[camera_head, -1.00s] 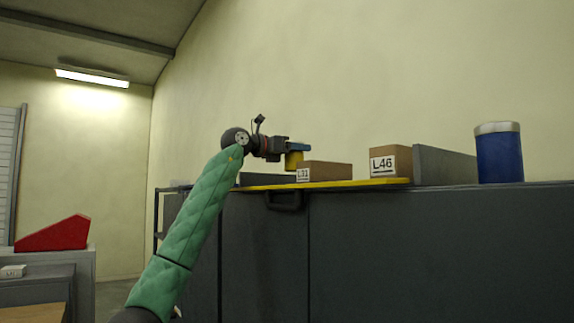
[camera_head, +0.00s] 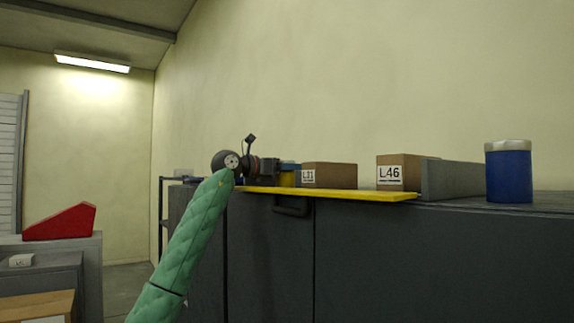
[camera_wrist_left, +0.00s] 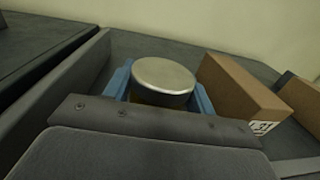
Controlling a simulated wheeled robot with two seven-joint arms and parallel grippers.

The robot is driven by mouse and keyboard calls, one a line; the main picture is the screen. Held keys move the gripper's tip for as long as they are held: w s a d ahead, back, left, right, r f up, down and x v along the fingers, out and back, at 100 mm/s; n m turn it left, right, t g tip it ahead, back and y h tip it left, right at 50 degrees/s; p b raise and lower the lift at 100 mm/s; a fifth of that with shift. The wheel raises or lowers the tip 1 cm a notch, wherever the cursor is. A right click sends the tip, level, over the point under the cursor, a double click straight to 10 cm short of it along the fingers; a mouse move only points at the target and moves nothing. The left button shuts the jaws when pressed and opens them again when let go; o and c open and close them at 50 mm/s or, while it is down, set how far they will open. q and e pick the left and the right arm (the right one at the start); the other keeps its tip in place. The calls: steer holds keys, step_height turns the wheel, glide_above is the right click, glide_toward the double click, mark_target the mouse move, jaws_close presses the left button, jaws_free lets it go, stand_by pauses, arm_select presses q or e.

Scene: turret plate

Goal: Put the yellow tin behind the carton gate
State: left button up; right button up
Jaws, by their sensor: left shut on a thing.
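The yellow tin (camera_head: 287,181) is in my left gripper (camera_head: 289,169), just left of the L31 carton (camera_head: 335,176) in the head view. In the left wrist view its silver lid (camera_wrist_left: 165,75) sits between the two blue fingers of the gripper (camera_wrist_left: 162,90), which are shut on it. The lid looks level. The second carton, L46 (camera_head: 408,170), stands further right with a gap between the two cartons. In the left wrist view the near carton (camera_wrist_left: 238,84) is right of the tin. The tin's base is hidden, so I cannot tell whether it touches the surface. My right gripper is not in view.
A yellow strip (camera_head: 350,193) runs along the cabinet's front edge. A grey wall piece (camera_head: 455,180) and a blue tin with a silver lid (camera_head: 508,172) stand at the right. In the left wrist view a grey wall (camera_wrist_left: 62,92) runs left of the gripper.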

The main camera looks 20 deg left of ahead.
arm_select(q)
steer(key=shift+d, duration=0.25)
steer(key=shift+f, duration=0.1)
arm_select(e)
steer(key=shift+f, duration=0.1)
arm_select(q)
steer(key=o, duration=1.3)
steer(key=shift+c, duration=0.2)
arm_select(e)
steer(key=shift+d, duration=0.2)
arm_select(q)
steer(key=b+v, duration=0.4)
steer(key=v, duration=0.3)
steer(key=shift+a+f, duration=0.1)
steer(key=b+v, duration=0.2)
steer(key=v, duration=0.1)
steer(key=shift+s+a, duration=0.25)
steer(key=shift+s, duration=0.05)
steer(key=shift+s+a+b, duration=0.4)
steer(key=shift+s, duration=0.1)
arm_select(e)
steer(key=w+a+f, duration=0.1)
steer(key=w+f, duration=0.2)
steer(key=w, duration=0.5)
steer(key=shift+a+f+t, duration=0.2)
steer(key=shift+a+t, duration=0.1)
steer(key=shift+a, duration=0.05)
